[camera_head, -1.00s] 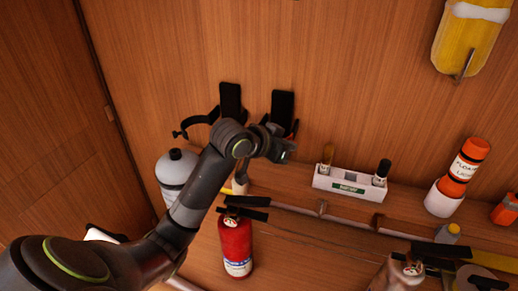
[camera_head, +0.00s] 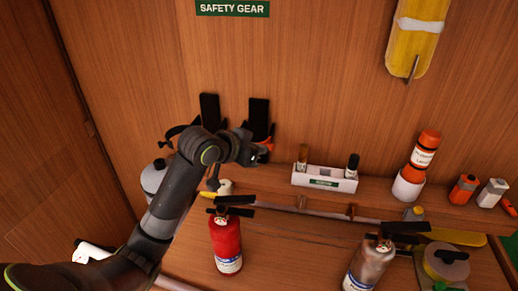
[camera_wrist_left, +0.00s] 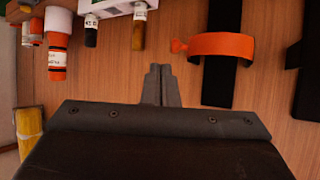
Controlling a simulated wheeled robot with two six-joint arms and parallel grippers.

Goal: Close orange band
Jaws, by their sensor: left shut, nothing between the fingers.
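The orange band (camera_wrist_left: 218,45) curves across a black wall bracket (camera_wrist_left: 219,85) in the left wrist view, with a flared tab at its left end. In the head view a small part of the orange band (camera_head: 268,144) shows at the right bracket (camera_head: 259,112), just beyond my left gripper (camera_head: 262,158). The rest is hidden behind my arm. My left gripper also shows in the left wrist view (camera_wrist_left: 160,70), its fingers together and empty, apart from the band and to its left there. I cannot tell if the band is fully closed. My right gripper is not in view.
A second bracket (camera_head: 210,110) with a black strap (camera_head: 178,131) is to the left. A grey cylinder (camera_head: 154,179) stands behind my arm. A red extinguisher (camera_head: 226,240) and a silver one (camera_head: 368,268) stand in front. A white rack (camera_head: 324,179) is to the right.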

